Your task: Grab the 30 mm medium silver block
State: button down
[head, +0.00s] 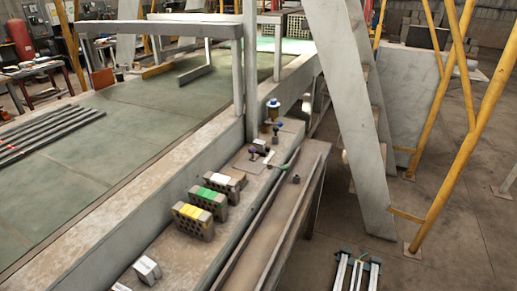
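A silver-white block (147,269) lies on the narrow ledge at the bottom of the head view, left of centre. A second pale piece (121,287) shows just below it, cut off by the frame's lower edge. I cannot tell from this view which of them is the 30 mm medium one.
Hollow bricks topped with yellow (194,215), green (211,194) and white (224,179) pieces stand along the ledge (165,243). Small fittings (270,128) stand farther back. A grey slanted beam (350,110) and yellow posts (450,130) rise on the right.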

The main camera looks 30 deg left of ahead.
dwell(0.3)
jog(key=c, duration=0.8)
grip_release()
jog(key=shift+o, duration=0.2)
jog(key=shift+s, duration=0.1)
